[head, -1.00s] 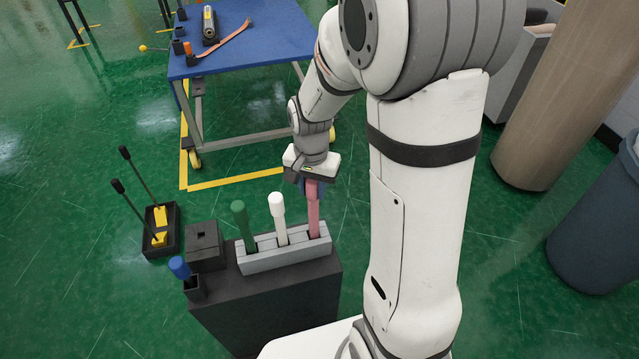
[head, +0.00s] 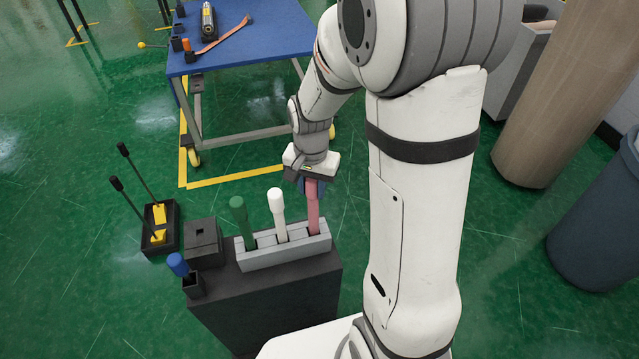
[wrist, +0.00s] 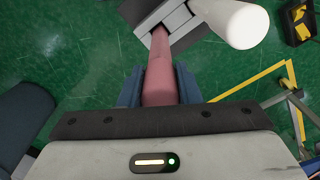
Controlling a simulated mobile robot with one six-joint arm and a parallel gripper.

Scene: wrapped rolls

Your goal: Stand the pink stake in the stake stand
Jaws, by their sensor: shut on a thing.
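The pink stake (head: 313,214) stands upright in the right-hand slot of a long grey rack (head: 287,255). My gripper (head: 310,184) is above the rack and shut on the stake's upper part. In the wrist view the pink stake (wrist: 160,72) runs between the two blue fingers of my gripper (wrist: 158,88), with its lower end in the rack's slot. A dark block (head: 204,244) with a square hole in its top stands just left of the rack. I cannot tell from its look whether this block is the stake stand.
A white stake (head: 279,215) and a green stake (head: 241,222) stand in the same rack. A blue-capped piece (head: 178,265) sits in a small dark holder at the left edge of the dark cabinet (head: 270,305). A blue-topped table (head: 250,55) is behind.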

